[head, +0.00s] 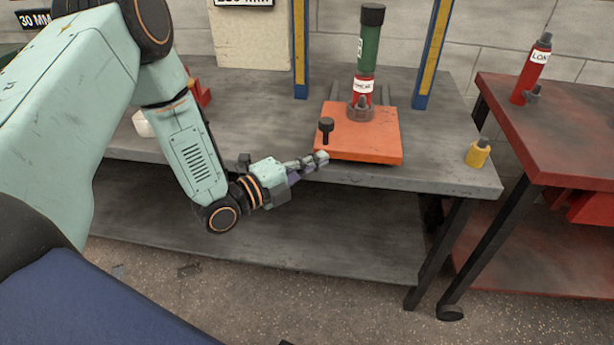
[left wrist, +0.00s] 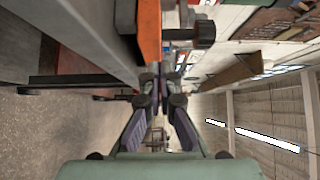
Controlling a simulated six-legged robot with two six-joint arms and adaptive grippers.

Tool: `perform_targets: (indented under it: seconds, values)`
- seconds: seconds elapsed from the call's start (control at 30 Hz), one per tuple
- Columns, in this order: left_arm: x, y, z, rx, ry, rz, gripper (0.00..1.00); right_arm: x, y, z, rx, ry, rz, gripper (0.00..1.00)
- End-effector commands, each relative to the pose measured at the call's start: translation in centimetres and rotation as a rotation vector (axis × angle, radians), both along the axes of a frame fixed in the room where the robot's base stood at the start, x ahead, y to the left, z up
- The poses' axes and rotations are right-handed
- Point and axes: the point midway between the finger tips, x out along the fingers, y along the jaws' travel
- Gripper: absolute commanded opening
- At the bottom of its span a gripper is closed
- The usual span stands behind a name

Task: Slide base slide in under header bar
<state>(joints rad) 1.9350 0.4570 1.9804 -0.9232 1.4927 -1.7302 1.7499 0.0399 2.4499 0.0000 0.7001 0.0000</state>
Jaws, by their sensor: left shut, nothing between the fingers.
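The base slide (head: 380,146) is a flat orange plate on the grey bench top, at its front edge. A red and green cylinder with a black cap (head: 368,60) stands upright on it, and a black knob (head: 326,126) rises near its left side. My left gripper (head: 322,158) is shut and empty, its tips at the plate's front left corner; I cannot tell if they touch. In the left wrist view the shut fingers (left wrist: 152,78) are close to the orange plate edge (left wrist: 149,32). The header bar is not clearly visible. My right gripper is not in view.
Two blue and yellow posts (head: 432,52) (head: 300,48) stand behind the plate, with a gap between them. A yellow weight-like piece (head: 478,153) sits at the bench's right end. A red table (head: 560,120) with a red cylinder (head: 532,70) stands to the right.

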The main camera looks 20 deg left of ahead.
Motion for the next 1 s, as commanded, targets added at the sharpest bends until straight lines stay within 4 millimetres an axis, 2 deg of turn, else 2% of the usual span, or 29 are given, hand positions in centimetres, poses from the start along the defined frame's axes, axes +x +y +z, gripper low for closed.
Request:
perform_targets:
  seconds: [0.17,0.67,0.87,1.0]
  values:
    - [1.0,0.3,0.0,0.000,0.000,0.000,0.00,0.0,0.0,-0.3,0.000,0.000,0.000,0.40]
    - [1.4,0.4,0.0,0.000,0.000,-0.001,0.00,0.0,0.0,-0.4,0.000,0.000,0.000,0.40]
    - [3.4,1.0,0.1,0.001,-0.004,0.000,0.00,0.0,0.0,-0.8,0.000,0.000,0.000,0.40]
    - [5.6,1.6,0.0,0.002,-0.005,-0.001,0.00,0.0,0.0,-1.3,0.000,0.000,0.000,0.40]
